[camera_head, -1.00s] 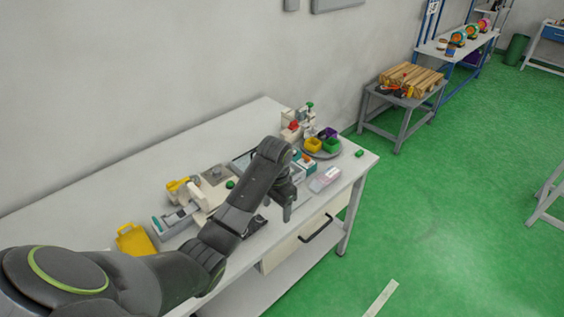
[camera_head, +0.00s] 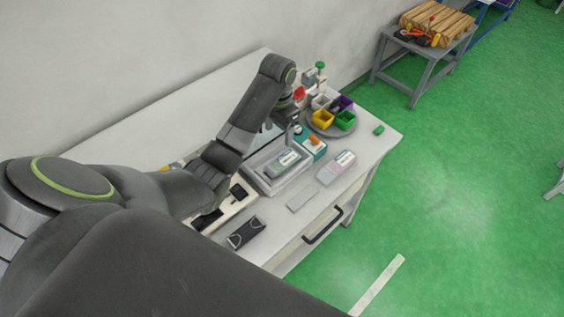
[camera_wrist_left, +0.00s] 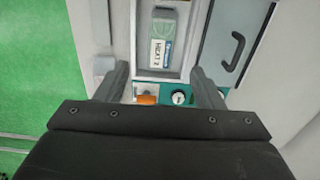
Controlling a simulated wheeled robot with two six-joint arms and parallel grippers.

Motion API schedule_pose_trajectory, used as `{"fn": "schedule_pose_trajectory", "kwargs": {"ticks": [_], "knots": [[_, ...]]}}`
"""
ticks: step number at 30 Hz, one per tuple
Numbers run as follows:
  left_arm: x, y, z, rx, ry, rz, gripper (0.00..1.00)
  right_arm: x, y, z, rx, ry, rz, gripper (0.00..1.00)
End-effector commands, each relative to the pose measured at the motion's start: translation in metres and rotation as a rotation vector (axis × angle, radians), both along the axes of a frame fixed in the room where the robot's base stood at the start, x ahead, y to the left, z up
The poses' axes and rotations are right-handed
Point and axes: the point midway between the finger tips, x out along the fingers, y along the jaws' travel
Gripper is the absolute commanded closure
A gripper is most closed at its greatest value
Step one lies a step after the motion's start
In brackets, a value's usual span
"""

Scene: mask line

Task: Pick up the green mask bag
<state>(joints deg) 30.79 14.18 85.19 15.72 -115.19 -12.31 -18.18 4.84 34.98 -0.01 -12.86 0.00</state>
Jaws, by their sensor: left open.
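A grey-green bag (camera_head: 285,163) with a white label lies in a shallow light tray (camera_head: 262,181) on the table. I take it for the green mask bag. In the left wrist view the bag (camera_wrist_left: 163,38) shows upper middle, in its tray, ahead of the fingers. My left gripper (camera_head: 291,132) is over the table, just beyond the bag in the head view. In the left wrist view the left gripper (camera_wrist_left: 160,72) is open, its two fingers apart with nothing held between them. My right gripper is not in view.
A teal control box (camera_head: 311,145) with an orange knob stands beside the tray. A pale pink-labelled pack (camera_head: 337,166) lies right of it. A round holder (camera_head: 329,129) with several coloured cups stands behind. A dark pack (camera_head: 246,232) lies nearer the front.

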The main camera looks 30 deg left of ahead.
Motion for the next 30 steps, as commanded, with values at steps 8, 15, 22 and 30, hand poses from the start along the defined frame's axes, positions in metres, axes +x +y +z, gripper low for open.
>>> {"fn": "schedule_pose_trajectory", "kwargs": {"ticks": [8,15,22,30], "knots": [[0.0,-0.001,-0.04,-0.002,0.004,0.0,0.38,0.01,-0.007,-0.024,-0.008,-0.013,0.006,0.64],[0.0,0.0,-0.082,0.0,0.002,0.0,0.38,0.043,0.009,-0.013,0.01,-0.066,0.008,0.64],[0.001,0.0,-0.098,-0.001,0.0,0.0,0.38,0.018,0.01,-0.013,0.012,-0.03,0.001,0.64],[-0.003,0.001,-0.127,0.0,0.003,0.0,0.38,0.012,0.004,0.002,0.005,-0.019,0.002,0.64]]}}
